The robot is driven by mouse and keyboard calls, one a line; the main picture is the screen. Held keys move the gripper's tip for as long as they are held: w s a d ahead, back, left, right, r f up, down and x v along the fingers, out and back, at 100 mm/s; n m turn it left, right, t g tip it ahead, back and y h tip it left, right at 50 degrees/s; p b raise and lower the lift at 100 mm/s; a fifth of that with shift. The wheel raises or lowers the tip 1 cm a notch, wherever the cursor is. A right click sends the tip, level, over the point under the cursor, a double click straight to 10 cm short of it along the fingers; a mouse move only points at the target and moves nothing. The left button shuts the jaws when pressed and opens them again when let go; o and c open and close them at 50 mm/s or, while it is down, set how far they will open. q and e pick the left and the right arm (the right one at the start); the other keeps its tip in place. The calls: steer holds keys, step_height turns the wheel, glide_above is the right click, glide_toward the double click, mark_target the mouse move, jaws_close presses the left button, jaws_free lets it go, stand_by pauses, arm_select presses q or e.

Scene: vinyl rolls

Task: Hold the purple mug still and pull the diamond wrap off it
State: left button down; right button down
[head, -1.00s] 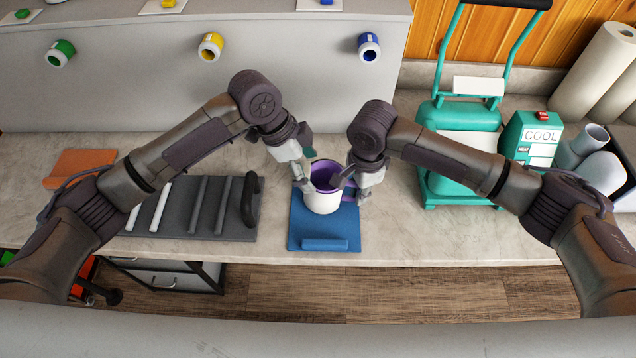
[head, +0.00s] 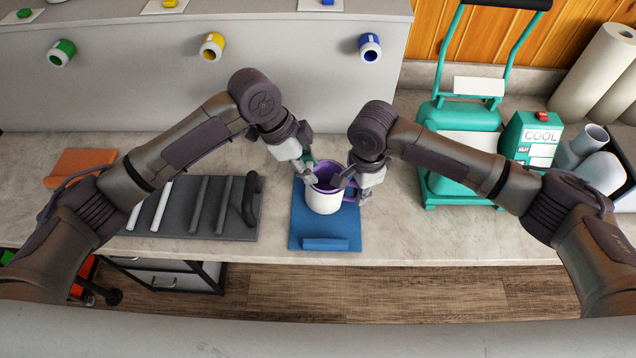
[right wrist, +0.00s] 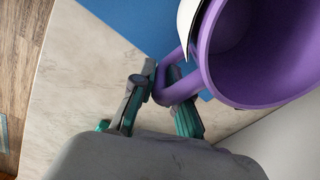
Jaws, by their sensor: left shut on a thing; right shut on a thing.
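The purple mug (head: 328,175) stands upright on a blue mat, its open top facing up. It also fills the upper right of the right wrist view (right wrist: 262,50). The white wrap (head: 322,203) covers the mug's front side; I cannot make out its diamonds. In the right wrist view its white edge (right wrist: 187,22) stands beside the mug wall. My right gripper (head: 351,187) is shut on the purple handle at the mug's right; its fingers are around the handle in the wrist view (right wrist: 163,100). My left gripper (head: 309,181) is shut at the upper left of the mug, on the wrap's edge; the exact contact is hidden.
The blue mat (head: 301,225) has a raised bar at its front. A dark grey rack (head: 225,222) with rods lies to the left. A teal press (head: 460,175) and a teal box marked COOL (head: 530,140) stand to the right. Counter between mat and press is clear.

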arm_select(q)
steer(key=shift+s+f, duration=0.1)
steer(key=shift+f, duration=0.25)
steer(key=shift+d+r, duration=0.3)
steer(key=shift+r, duration=0.55)
steer(key=r, duration=0.7)
steer(key=shift+w+d+r, duration=0.2)
steer(key=shift+w+r, duration=0.05)
steer(key=shift+s+r, duration=0.1)
steer(key=shift+r, duration=1.75)
steer(key=shift+s+a, duration=0.1)
steer(key=shift+a, duration=0.05)
stand_by(0.4)
steer(key=c, duration=1.4)
jaws_free()
steer(key=shift+f, duration=0.1)
